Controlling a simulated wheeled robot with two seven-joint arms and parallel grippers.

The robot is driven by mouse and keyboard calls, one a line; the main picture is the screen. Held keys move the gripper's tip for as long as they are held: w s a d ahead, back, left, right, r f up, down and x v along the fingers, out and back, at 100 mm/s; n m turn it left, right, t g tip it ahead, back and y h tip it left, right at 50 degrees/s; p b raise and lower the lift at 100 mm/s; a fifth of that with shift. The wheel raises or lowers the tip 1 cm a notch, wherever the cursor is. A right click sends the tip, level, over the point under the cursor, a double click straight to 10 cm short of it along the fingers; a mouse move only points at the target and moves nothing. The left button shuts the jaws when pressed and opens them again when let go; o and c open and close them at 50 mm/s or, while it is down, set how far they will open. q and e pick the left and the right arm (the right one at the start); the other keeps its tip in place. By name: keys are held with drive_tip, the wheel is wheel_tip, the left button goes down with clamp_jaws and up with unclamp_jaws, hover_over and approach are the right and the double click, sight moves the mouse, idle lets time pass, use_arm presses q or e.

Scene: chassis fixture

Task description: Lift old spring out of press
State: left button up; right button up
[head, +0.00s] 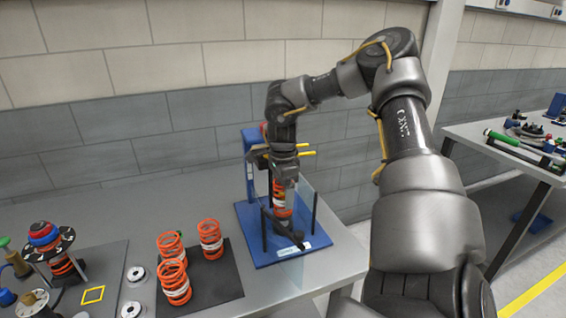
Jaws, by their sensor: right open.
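An orange spring (281,208) with a white band stands upright in the blue press (262,252) on the grey bench. My right gripper (285,182) reaches down from above, over the top of this spring. Its jaws are open, and whether they touch the spring I cannot tell. The gripper and the press's dark posts partly hide the spring. My left gripper is out of view.
Several orange springs, one of them in front (175,290), stand on a black mat (228,285) left of the press. Dark posts (314,213) and a clear panel surround the press spot. A shock assembly (45,235) stands at the far left. A second table (480,140) is at the right.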

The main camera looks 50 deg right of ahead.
drive_tip(key=shift+a, duration=0.1)
drive_tip(key=shift+c, duration=0.3)
drive_tip(key=c, duration=1.3)
drive_tip(key=shift+r, duration=0.1)
wheel_tip(320, 180, up, 10)
drive_tip(key=shift+f+b, duration=0.1)
drive_tip(key=shift+b, duration=0.6)
drive_tip(key=shift+r+p, duration=0.35)
drive_tip(key=shift+p, duration=0.4)
drive_tip(key=shift+r, duration=0.1)
